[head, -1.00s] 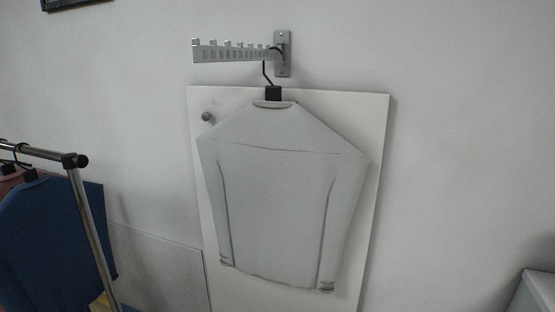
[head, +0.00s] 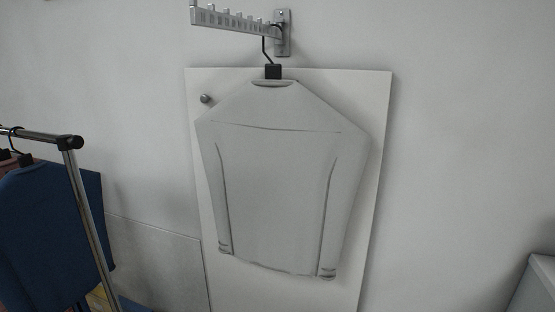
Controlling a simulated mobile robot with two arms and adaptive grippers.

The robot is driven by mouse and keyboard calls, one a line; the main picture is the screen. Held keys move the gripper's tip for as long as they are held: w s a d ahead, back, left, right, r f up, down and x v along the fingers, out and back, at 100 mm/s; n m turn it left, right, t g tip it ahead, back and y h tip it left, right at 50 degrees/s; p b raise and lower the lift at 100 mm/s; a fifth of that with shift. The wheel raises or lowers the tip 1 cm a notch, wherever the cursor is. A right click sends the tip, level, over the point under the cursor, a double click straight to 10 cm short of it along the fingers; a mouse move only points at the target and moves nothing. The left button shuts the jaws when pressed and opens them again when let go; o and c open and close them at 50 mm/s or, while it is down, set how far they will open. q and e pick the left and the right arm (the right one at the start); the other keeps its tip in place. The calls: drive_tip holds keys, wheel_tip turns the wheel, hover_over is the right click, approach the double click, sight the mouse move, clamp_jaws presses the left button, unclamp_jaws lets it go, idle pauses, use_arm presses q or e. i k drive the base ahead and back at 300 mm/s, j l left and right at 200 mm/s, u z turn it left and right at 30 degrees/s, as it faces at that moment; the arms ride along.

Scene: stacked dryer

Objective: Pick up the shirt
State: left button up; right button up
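A light grey long-sleeved shirt (head: 278,180) hangs in the middle of the head view. Its black hanger (head: 272,70) hooks onto a metal wall rack (head: 233,20) above it. The shirt hangs in front of a white panel (head: 372,120). At the left, a dark blue shirt (head: 45,235) hangs on a garment rail, partly cut off by the frame. Neither of my grippers is in view.
A metal garment rail (head: 38,138) with a post stands at the left. A round knob (head: 205,99) sits on the white panel's upper left. A grey-white box-like object (head: 535,290) is at the lower right. The wall between is bare.

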sight(47, 265)
drive_tip(key=u, duration=1.4)
drive_tip(key=i+j+z, duration=0.15)
drive_tip(key=z, duration=0.3)
drive_tip(key=i+j+z, duration=0.1)
drive_tip(key=j+z, duration=0.35)
drive_tip(key=l, duration=0.1)
